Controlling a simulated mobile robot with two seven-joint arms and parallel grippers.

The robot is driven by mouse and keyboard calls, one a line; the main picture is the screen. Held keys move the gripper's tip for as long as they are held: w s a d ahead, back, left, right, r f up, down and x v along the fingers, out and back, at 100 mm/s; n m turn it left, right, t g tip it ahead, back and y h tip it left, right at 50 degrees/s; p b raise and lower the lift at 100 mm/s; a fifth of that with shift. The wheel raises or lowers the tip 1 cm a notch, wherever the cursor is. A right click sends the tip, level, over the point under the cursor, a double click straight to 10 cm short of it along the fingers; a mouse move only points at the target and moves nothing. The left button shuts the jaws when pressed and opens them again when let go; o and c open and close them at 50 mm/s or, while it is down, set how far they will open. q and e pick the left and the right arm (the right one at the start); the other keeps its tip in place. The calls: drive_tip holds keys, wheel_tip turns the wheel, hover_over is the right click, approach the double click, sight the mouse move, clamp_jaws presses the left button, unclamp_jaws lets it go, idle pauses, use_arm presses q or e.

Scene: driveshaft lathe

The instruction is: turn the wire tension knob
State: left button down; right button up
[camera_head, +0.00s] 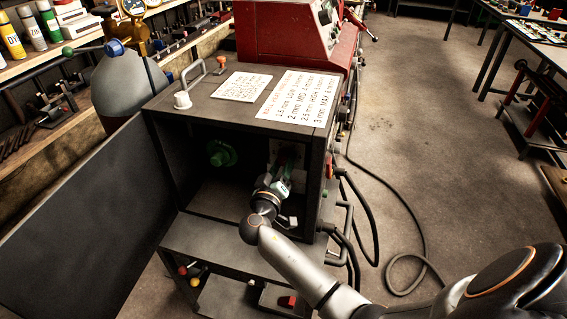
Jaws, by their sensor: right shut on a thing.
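The welding cabinet (238,110) stands open at the front, and my right arm reaches into it from the lower right. My right gripper (284,172) is inside the right part of the opening, at the wire feed parts in front of a pale plate. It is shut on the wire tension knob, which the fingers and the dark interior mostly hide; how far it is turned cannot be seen. A green spool hub (221,153) is on the inner wall, left of the gripper and apart from it. My left gripper is not in view.
The open cabinet door (75,225) spreads to the left. White setting charts (297,97) lie on the cabinet top beside a white knob (182,100). A red machine (290,35) stands behind. Black cables (415,225) loop over the floor at right. A gas cylinder (128,85) stands left.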

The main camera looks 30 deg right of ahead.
clamp_jaws()
drive_tip(key=shift+n, duration=2.2)
drive_tip(key=o, duration=0.8)
unclamp_jaws()
